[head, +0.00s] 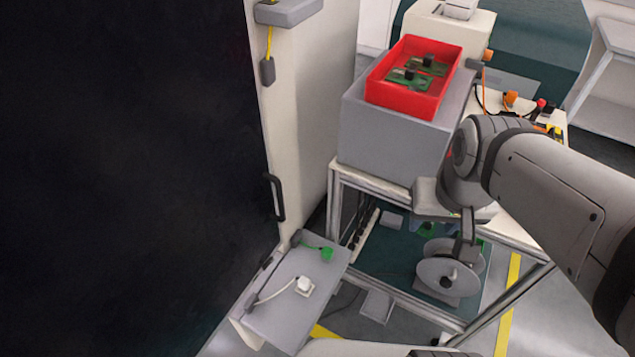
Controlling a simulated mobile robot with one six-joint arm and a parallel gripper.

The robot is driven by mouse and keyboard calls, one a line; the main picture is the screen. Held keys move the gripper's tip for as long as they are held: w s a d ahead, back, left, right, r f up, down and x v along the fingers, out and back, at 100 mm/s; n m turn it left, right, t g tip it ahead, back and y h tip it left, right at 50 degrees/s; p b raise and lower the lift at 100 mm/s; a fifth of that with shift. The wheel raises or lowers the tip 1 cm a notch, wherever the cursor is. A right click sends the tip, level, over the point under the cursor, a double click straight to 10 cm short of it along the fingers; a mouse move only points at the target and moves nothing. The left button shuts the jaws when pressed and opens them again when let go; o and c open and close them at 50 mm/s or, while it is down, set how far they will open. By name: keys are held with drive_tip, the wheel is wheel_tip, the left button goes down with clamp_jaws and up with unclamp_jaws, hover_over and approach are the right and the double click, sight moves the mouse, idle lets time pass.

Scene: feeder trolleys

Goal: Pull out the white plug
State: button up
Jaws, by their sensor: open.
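The white plug (304,286) sits on the top face of a low grey box (283,318) at the bottom centre. Its pale cable curves left to the box's edge. A socket beneath the plug is hidden. A green plug (327,253) with a green cable sits on the same box, behind and to the right of the white one. My gripper (462,238) is open and empty, pointing down, well right of and above the white plug. It is partly hidden by its own wrist, and it touches neither plug.
A dark cabinet door with a black handle (276,197) stands left of the box. A metal-framed trolley (400,190) stands to the right, bearing a grey block (385,135) and a red tray (398,99) with circuit boards. Reels (447,277) lie low behind my gripper.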

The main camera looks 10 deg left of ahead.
drive_tip(key=shift+o, duration=0.6)
drive_tip(key=w+a+f+b, duration=0.2)
drive_tip(key=a+f+b, duration=0.1)
drive_tip(key=f, duration=0.2)
drive_tip(key=w+a+f+m+g+b, duration=0.1)
drive_tip(key=w+a+f+b, duration=0.1)
drive_tip(key=f, duration=0.4)
drive_tip(key=w+a+f+m+b, duration=0.1)
drive_tip(key=w+a+f+b, duration=0.2)
drive_tip(key=a+f+b, duration=0.1)
wheel_tip(320, 180, down, 2)
drive_tip(key=shift+a+f, duration=0.1)
drive_tip(key=shift+a, duration=0.75)
drive_tip(key=m+g+b, duration=0.2)
drive_tip(key=m+b, duration=0.1)
drive_tip(key=b, duration=0.5)
hover_over(303, 281)
wheel_tip(303, 281, down, 20)
drive_tip(key=shift+d+r, duration=0.1)
wheel_tip(303, 281, down, 9)
drive_tip(key=b, duration=0.7)
drive_tip(key=shift+c, duration=0.4)
clamp_jaws()
